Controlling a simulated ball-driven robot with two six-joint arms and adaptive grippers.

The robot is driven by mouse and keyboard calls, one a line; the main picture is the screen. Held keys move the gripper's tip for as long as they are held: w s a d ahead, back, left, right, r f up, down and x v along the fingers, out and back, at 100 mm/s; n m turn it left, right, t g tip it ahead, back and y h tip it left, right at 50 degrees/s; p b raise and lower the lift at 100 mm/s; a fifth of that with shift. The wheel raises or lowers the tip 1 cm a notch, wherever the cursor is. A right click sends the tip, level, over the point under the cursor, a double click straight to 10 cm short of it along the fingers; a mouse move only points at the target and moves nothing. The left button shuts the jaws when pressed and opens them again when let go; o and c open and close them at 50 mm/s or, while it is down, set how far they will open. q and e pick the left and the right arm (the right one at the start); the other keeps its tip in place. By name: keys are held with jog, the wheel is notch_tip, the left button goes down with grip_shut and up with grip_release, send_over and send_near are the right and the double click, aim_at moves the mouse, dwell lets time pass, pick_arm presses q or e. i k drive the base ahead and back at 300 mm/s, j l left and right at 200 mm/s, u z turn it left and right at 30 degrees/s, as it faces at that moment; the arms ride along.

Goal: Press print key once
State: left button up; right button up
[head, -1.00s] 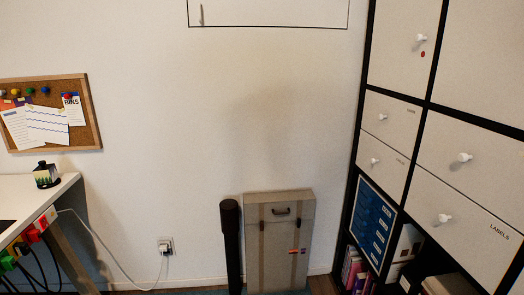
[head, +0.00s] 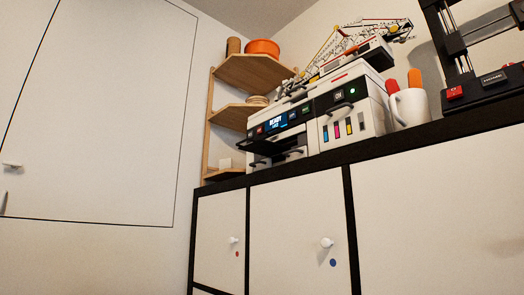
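A white and dark printer (head: 280,126) stands on top of the shelf unit (head: 300,225), right of the middle in the head view. Its front panel has a small lit screen (head: 276,121) that seems to read READY, with small keys beside it. Which key is the print key is too small to tell. A white ink unit (head: 350,113) with coloured strips and a green light adjoins the printer on its right. Neither of my grippers shows in the head view.
A white mug (head: 408,107) with red and orange handles stands right of the printer, before a black machine with a red switch (head: 454,92). A crane model (head: 355,45) lies on top of the printer. A wooden corner rack (head: 240,115) stands to the left.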

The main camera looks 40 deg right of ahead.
aim_at(306, 109)
jog(key=k+z, duration=0.15)
jog(key=z, duration=1.2)
jog(key=i+j+z, duration=0.2)
jog(key=j, duration=0.3)
jog(key=i+j+z, duration=0.15)
jog(key=j, duration=0.4)
jog(key=i+j+z, duration=0.2)
jog(key=j, duration=0.35)
jog(key=i+j+z, duration=0.15)
jog(key=j, duration=0.45)
jog(key=i+j+z, duration=0.2)
jog(key=j, duration=0.4)
jog(key=j+z, duration=0.15)
jog(key=j, duration=0.45)
